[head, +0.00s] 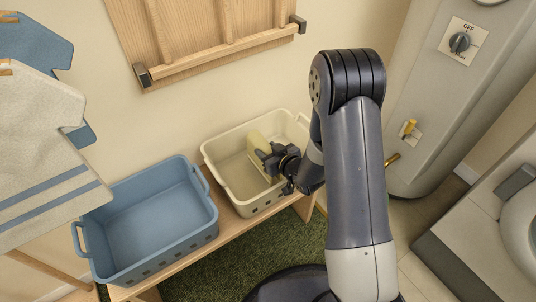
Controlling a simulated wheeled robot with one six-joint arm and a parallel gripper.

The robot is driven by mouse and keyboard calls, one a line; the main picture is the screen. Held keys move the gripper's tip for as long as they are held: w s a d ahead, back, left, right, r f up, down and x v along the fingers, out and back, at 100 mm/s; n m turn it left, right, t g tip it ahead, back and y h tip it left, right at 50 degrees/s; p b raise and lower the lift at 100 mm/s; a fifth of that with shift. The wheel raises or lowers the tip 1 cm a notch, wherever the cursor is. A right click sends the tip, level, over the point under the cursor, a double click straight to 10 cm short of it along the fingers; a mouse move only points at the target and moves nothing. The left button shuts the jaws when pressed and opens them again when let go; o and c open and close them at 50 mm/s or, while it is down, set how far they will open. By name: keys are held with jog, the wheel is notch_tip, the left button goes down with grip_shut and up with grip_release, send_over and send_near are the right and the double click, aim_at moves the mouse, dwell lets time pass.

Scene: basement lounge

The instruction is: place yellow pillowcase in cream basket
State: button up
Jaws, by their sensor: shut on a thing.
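The cream basket (223,180) stands on a wooden bench against the wall, to the right of the blue basket. The yellow pillowcase (258,141) is a pale yellow piece inside the cream basket's outline, near its middle. My gripper (266,160) reaches over the basket from the right and is shut on the pillowcase. The gripper and my arm hide part of the pillowcase and the basket's right side. I cannot tell whether the pillowcase touches the basket floor.
An empty blue basket (150,215) stands on the bench (232,232) at left. Hanging clothes (40,150) are at far left. A wooden rack (215,40) is on the wall above. A grey tank (425,100) with a dial stands right. A green rug (240,265) lies below.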

jog(key=shift+f, duration=0.5)
jog(key=shift+f, duration=0.15)
jog(key=o, duration=1.3)
jog(key=shift+r, duration=0.3)
jog(key=p+v, duration=0.1)
jog(key=v, duration=1.1)
jog(key=shift+f+p, duration=0.2)
jog(key=shift+p, duration=0.15)
